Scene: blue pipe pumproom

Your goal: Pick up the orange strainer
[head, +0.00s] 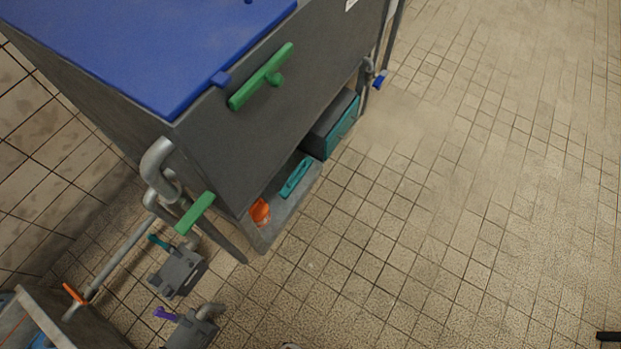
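An orange object (260,212), which looks like the orange strainer, sits low under the dark grey tank, at the near left end of a grey shelf (268,235). It is small in the view, and the tank above partly hides it. I cannot make out its full shape. I cannot make out my gripper in the head view, so its state does not show.
The grey tank (290,110) with a blue lid (150,45) overhangs the shelf. A teal object (296,177) lies on the shelf. A pipe with a green handle (195,213) stands left of the shelf.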

